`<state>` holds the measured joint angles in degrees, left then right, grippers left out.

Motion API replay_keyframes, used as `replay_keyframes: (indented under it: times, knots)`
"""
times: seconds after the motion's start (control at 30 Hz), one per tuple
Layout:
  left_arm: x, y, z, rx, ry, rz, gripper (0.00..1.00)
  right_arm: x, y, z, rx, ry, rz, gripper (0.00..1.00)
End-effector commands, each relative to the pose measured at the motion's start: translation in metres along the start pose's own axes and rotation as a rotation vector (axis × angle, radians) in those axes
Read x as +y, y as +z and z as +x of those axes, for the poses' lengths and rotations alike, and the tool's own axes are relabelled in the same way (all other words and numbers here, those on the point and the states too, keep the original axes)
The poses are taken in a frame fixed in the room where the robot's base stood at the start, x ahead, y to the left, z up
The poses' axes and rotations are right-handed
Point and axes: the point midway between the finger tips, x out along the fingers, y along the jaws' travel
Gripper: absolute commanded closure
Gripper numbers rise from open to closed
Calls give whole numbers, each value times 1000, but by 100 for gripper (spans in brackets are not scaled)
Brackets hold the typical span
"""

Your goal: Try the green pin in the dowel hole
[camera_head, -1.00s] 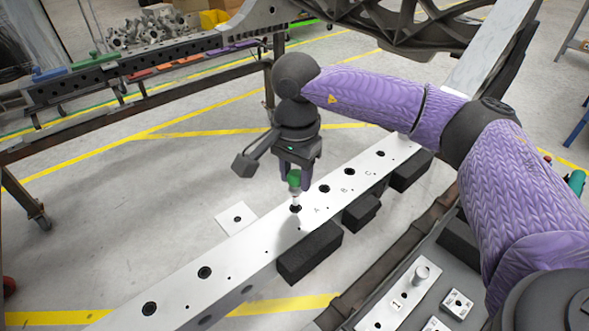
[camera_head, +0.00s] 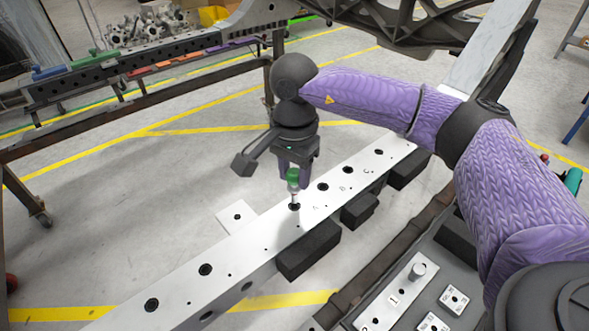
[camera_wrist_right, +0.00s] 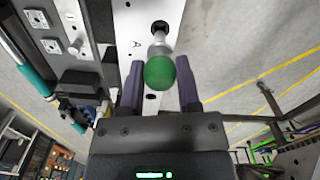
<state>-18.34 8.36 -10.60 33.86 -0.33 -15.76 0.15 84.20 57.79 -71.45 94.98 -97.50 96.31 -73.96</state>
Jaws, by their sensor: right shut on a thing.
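The green pin (camera_head: 293,176) has a green head and a light metal shank. It stands roughly upright over a dark hole (camera_head: 295,207) in the long pale beam (camera_head: 240,240), just left of the letter A. My right gripper (camera_head: 293,172) is shut on the pin from above. In the right wrist view, the green head (camera_wrist_right: 160,72) sits between the two fingers, and the shank points to a dark hole (camera_wrist_right: 160,26). The shank's tip meets the hole mouth; I cannot tell how far it is in. My left gripper is not in view.
More holes run along the beam, some by letters B and C. Black blocks (camera_head: 309,249) sit along its near side. A plate with a metal peg (camera_head: 416,272) and small white square pieces (camera_head: 454,299) lies at lower right. A dark rail (camera_head: 130,70) stands at the back left.

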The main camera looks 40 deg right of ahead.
Motion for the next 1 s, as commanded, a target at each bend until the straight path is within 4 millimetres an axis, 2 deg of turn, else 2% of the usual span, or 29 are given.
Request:
replay_keyframes:
  times: [0.4, 1.0]
  knots:
    - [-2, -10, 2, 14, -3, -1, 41, 0, 0, 4, -1, 0, 0, 100]
    - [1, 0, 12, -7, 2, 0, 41, 0, 0, 22, -1, -1, 1, 100]
